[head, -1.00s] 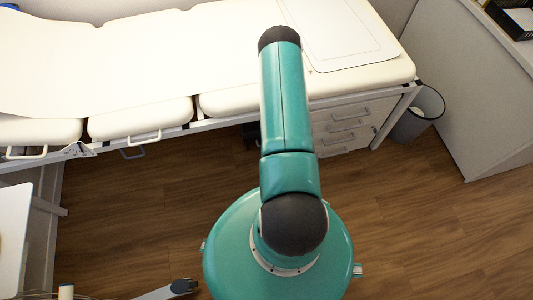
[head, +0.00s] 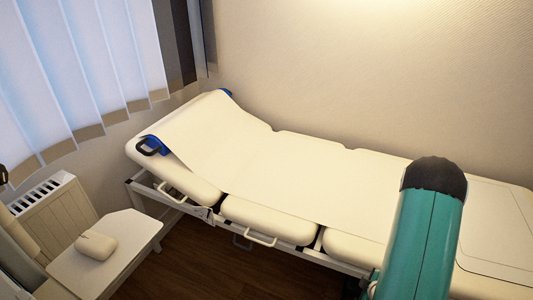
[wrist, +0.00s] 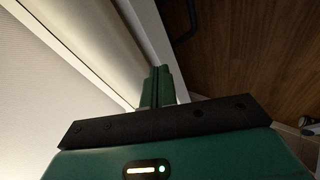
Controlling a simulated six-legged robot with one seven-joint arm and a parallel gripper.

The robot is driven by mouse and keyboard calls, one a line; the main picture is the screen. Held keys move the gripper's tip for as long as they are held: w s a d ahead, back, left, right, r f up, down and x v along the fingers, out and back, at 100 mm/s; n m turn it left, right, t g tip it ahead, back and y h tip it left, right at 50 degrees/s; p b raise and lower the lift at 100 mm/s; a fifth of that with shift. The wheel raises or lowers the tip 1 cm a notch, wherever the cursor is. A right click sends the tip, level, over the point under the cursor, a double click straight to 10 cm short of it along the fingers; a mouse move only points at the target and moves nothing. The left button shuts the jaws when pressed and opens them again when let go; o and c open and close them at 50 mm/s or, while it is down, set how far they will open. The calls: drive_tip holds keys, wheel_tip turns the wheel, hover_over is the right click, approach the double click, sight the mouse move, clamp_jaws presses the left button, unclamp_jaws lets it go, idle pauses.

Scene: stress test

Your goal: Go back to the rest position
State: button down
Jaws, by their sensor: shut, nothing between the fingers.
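My gripper (wrist: 160,73) shows in the wrist view as two green fingers pressed together beyond a dark bar, with nothing between them. In the head view my teal arm with its black joint cap rises at the lower right, in front of the examination couch (head: 285,180). The gripper itself is hidden in the head view. In the wrist view a pale surface lies to the left of the fingers and brown wooden floor (wrist: 245,50) to the right.
The couch, with a paper sheet, runs along the back wall. A small white table (head: 125,250) with a pale rounded object (head: 96,246) stands at the lower left, near a radiator (head: 55,215) and window blinds (head: 85,70). Dark floor (head: 195,250) shows between table and couch.

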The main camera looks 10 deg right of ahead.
drive_tip(key=w+a+r+m, duration=0.2)
drive_tip(key=a+r, duration=0.1)
drive_tip(key=r, duration=0.6)
drive_tip(key=w+a+r+m+g, duration=0.15)
drive_tip(key=a+r, duration=0.25)
drive_tip(key=r, duration=0.5)
drive_tip(key=w+a+r+m, duration=0.2)
drive_tip(key=w+a+r, duration=0.1)
drive_tip(key=r, duration=0.5)
drive_tip(key=s+a+r+m+g+y, duration=0.1)
drive_tip(key=s+a+r+m, duration=0.3)
drive_tip(key=s+a+r, duration=1.2)
drive_tip(key=shift+s+a+r+m+y, duration=0.35)
drive_tip(key=shift+r+y, duration=0.2)
drive_tip(key=shift+y, duration=0.25)
